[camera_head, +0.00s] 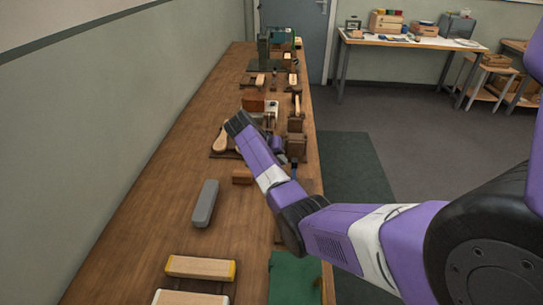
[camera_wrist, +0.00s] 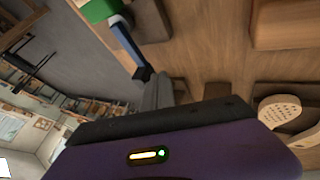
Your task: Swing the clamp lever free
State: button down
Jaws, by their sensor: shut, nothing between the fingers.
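My gripper (camera_wrist: 150,84) shows in the wrist view as grey fingers with dark tips, shut and empty. In the head view my purple arm reaches over the bench and hides much of the area around the clamp; the fingertips are not clear there. A pale wooden brush head (camera_head: 221,140) lies on a dark base left of my wrist. Its drilled holes show in the wrist view (camera_wrist: 281,110).
The long wooden bench (camera_head: 140,225) runs along the left wall. A grey block (camera_head: 206,204) and a pale wooden block with yellow ends (camera_head: 200,267) lie nearer. Wooden fixtures (camera_head: 296,146) stand along the right edge. Bare bench lies to the left.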

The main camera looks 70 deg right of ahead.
jog(key=shift+s+d, duration=0.15)
jog(key=shift+s, duration=0.4)
